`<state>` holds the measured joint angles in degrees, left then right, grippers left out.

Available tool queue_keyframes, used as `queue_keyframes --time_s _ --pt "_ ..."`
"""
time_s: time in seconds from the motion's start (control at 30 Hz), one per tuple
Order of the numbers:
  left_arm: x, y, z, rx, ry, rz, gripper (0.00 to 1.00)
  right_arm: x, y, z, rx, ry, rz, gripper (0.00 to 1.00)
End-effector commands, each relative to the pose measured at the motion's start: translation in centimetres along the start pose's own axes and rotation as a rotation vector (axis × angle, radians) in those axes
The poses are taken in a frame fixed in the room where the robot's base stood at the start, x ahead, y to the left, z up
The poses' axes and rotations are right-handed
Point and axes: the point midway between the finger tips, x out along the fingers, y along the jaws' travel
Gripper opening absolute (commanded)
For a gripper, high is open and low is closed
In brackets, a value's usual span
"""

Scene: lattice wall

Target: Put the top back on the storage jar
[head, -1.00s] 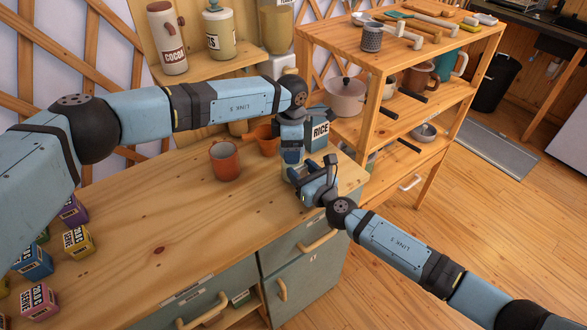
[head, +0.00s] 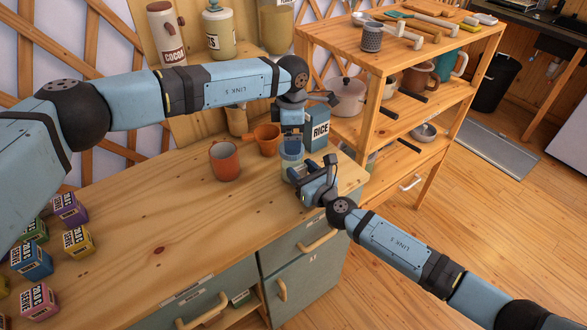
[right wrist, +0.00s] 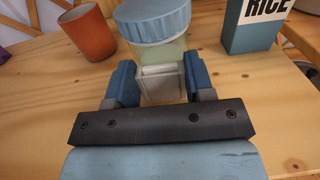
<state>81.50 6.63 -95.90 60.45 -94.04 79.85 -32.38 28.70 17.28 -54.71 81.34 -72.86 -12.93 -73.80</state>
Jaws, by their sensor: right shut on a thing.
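The storage jar (head: 292,170) is a clear jar with pale greenish contents, upright near the right end of the wooden counter. Its light blue top (head: 291,150) rests on the jar's mouth and looks level; it also shows in the right wrist view (right wrist: 152,22). My right gripper (head: 303,180) is shut on the jar from the front.
A blue-grey RICE box (head: 319,131) stands close behind the jar. An orange mug (head: 225,162) and an orange scoop-like cup (head: 266,139) stand to the left. Several small boxes (head: 78,241) lie at the far left. The counter's middle is clear. A wooden shelf unit (head: 385,120) stands right.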

Motion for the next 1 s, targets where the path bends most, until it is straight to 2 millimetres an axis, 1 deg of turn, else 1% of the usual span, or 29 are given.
queue_keyframes --time_s 0.2,0.27,0.33,0.47,0.57,0.8,0.9,1.0 --pt "-0.1 0.0 0.0 0.000 0.001 -0.001 0.96 0.0 0.0 0.0 0.000 -0.001 0.000 0.00" --pt "-0.1 0.0 0.0 -0.001 0.001 -0.001 0.90 0.0 0.0 0.0 0.000 -0.001 0.000 0.00" --pt "-0.2 0.0 0.0 -0.013 0.000 -0.001 0.90 0.0 0.0 0.0 0.000 -0.001 0.000 0.00" --pt "-0.4 -0.1 0.1 -0.108 -0.001 -0.001 0.90 0.0 0.0 0.0 0.000 0.000 0.000 0.00" --pt "-0.7 -0.2 0.2 -0.263 -0.001 -0.004 0.90 0.0 0.0 0.0 0.000 0.000 0.000 0.00" --pt "-2.1 -0.2 0.4 -0.778 -0.002 -0.004 0.90 0.0 0.0 0.0 0.000 -0.001 0.000 0.00" --pt "-2.6 -0.1 0.3 -0.978 -0.001 -0.003 0.90 0.0 0.0 0.0 0.000 0.000 0.000 0.00" --pt "-3.0 -0.1 0.2 -1.141 0.000 -0.002 0.90 0.0 0.0 0.0 0.000 0.000 0.000 0.00"
